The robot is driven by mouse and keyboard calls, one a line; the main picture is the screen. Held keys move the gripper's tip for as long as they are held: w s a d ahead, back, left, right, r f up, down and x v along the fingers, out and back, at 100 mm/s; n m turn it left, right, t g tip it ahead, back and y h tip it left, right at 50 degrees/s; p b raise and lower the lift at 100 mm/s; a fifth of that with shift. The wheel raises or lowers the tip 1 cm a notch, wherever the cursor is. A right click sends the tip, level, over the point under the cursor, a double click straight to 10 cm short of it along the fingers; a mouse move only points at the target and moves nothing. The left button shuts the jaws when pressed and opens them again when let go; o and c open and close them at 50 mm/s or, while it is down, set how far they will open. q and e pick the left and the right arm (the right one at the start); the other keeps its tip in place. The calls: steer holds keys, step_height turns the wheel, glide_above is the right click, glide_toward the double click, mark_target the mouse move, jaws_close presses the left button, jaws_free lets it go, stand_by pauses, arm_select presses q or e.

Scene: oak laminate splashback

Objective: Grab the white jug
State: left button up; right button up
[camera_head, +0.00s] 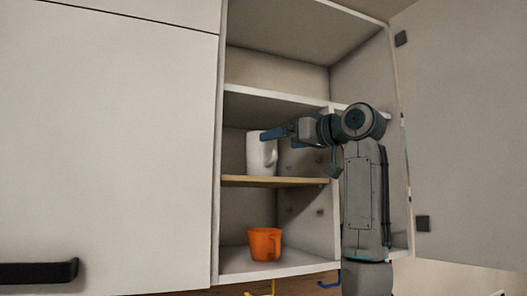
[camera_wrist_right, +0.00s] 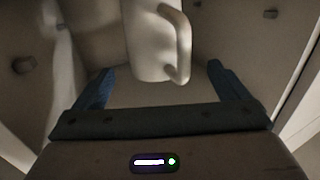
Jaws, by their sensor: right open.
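The white jug (camera_head: 257,153) stands upright on the wooden middle shelf (camera_head: 275,181) of the open cabinet. Its handle is on the right side in the head view. My right gripper (camera_head: 272,136) reaches into the cabinet from the right, with its fingers beside the upper part of the jug in that view. In the right wrist view the jug (camera_wrist_right: 152,45) and its handle are ahead, between the lines of the two blue fingers (camera_wrist_right: 160,82). The fingers are apart and nothing is shut between them. My left gripper is in neither view.
An orange cup (camera_head: 265,244) stands on the cabinet floor below the shelf. The upper shelf (camera_head: 275,93) is close above the jug and my gripper. The cabinet door (camera_head: 460,130) is open at the right; a closed white door (camera_head: 105,150) is at the left.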

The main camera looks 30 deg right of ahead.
mark_target(269, 145)
steer(key=p+x, duration=0.1)
steer(key=x, duration=0.1)
steer(key=p+x, duration=0.1)
steer(key=p, duration=0.1)
steer(key=shift+w+d+r, duration=0.15)
steer(key=shift+w+d, duration=0.15)
steer(key=shift+w, duration=0.25)
steer(key=shift+p+x, duration=0.7)
steer(key=shift+x, duration=0.1)
steer(key=shift+w+a, duration=0.3)
steer(key=shift+a, duration=0.05)
steer(key=shift+d+f, duration=0.15)
steer(key=shift+f, duration=0.1)
steer(key=c, duration=0.6)
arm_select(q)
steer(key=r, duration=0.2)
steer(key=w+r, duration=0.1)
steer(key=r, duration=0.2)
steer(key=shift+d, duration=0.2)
arm_select(e)
steer(key=c, duration=0.7)
